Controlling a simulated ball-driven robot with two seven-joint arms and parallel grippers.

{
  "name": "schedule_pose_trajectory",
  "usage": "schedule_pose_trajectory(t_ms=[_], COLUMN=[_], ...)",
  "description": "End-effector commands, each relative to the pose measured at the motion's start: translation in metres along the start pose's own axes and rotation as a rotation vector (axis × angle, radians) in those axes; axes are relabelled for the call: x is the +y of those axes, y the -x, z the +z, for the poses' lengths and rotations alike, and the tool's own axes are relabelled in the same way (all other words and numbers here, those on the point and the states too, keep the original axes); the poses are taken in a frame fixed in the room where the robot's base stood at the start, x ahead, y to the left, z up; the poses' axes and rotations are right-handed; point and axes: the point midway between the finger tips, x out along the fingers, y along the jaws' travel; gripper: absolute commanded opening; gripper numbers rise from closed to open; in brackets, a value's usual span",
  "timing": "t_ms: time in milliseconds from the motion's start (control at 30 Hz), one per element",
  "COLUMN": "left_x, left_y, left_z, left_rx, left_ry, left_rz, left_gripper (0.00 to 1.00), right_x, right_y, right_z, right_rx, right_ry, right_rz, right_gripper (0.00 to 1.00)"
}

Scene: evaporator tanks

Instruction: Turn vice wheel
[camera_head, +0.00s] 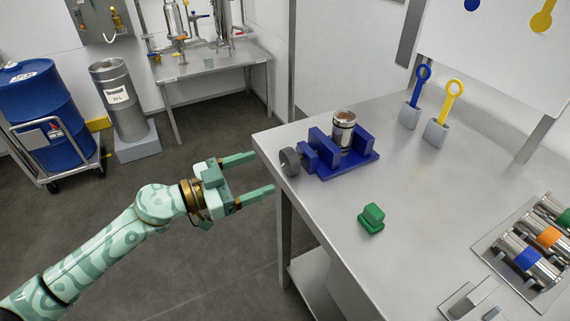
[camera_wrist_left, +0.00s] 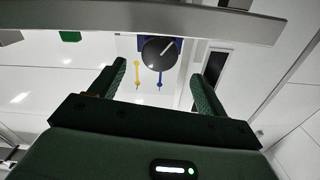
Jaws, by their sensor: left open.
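The blue vice (camera_head: 340,158) stands on the steel table near its left corner, with a metal cylinder (camera_head: 343,130) upright between its jaws. The vice wheel (camera_head: 289,161), a dark grey disc, is on the vice's left end, at the table edge. My left gripper (camera_head: 263,173) is open and empty, just left of the wheel and apart from it. In the left wrist view the dark wheel (camera_wrist_left: 158,53) shows beyond and between the two open fingers (camera_wrist_left: 158,80), with part of the blue vice (camera_wrist_left: 172,37) behind it. My right gripper is not in view.
The steel table (camera_head: 330,215) has its edge close to my left gripper. A green block (camera_head: 372,218) sits on it, and blue (camera_head: 411,112) and yellow (camera_head: 437,130) ring-topped tools stand in holders behind. A rack of banded cylinders (camera_head: 530,255) is at right. Open floor lies left.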

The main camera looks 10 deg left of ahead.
Motion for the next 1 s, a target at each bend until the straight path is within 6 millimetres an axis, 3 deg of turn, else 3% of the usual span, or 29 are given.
schedule_pose_trajectory(t_ms=[100,300,500,733,767,900,1000], left_x=[0.000,0.000,0.000,0.000,0.000,0.000,0.000], left_y=[-0.030,-0.064,-0.076,-0.076,-0.076,-0.076,-0.076], left_z=[0.002,0.002,0.001,0.001,0.001,0.001,0.001], left_rx=[0.002,0.000,-0.002,-0.001,-0.001,-0.001,-0.001], left_ry=[0.001,0.003,0.003,0.003,0.003,0.003,0.003], left_rz=[0.000,0.000,0.000,0.000,0.000,0.000,0.000], left_gripper=[0.76,0.76,0.76,0.76,0.70,0.31,0.31], right_x=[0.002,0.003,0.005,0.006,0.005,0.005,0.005], right_y=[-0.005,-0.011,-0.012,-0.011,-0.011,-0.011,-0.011], right_z=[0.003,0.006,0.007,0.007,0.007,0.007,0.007], right_rx=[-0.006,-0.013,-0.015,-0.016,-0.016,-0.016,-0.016], right_ry=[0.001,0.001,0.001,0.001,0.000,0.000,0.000], right_rz=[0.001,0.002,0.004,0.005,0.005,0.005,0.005], right_gripper=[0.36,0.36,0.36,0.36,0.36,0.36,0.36])
